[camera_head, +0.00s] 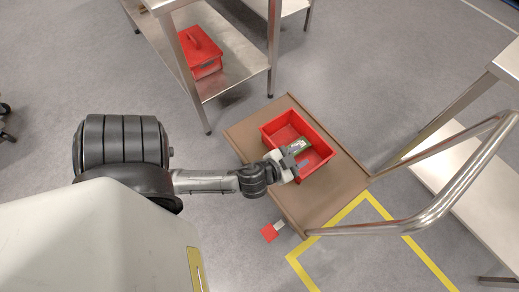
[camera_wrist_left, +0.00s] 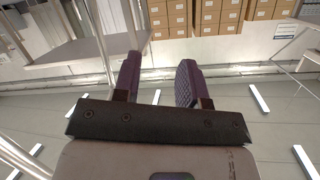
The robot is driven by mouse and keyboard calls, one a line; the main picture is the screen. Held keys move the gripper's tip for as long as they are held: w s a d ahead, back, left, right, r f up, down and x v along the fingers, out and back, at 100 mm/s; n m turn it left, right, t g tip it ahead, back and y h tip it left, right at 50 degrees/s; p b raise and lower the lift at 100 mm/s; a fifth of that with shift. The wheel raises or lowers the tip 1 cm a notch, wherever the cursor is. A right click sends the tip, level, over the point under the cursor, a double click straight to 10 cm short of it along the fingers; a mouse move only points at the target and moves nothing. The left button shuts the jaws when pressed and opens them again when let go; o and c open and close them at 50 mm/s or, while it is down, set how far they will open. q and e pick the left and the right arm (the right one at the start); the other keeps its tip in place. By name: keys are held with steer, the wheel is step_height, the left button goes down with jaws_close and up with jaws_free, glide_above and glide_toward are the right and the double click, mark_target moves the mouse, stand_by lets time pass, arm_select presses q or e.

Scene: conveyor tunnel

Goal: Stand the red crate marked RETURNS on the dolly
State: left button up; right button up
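An open red crate (camera_head: 321,159) sits upright on the brown deck of the dolly (camera_head: 345,187). I cannot read a RETURNS mark on it. A small greenish item shows inside the crate, partly hidden by my gripper. My left gripper (camera_head: 291,163) is over the crate's near left side, covering part of its rim; whether it touches is unclear. In the left wrist view my left gripper (camera_wrist_left: 159,82) has its two fingers apart with nothing between them, and the crate is out of view there. My right gripper is not in view.
A red lidded box with a handle (camera_head: 201,52) stands on a metal shelf unit (camera_head: 240,72) behind. The dolly's bent metal handle (camera_head: 440,208) rises at right, near a bench.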

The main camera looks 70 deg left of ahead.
arm_select(q)
steer(key=s+d+f+m+g+h, duration=0.1)
steer(key=s+d+f+g+h, duration=0.1)
steer(key=s, duration=0.5)
steer(key=s+d+f+g+h, duration=0.2)
steer(key=s+d+f+g, duration=0.2)
steer(key=s+g, duration=0.3)
steer(key=shift+d+f+m+g+h, duration=0.3)
steer(key=shift+d+m+g, duration=0.1)
steer(key=shift+d+g, duration=0.45)
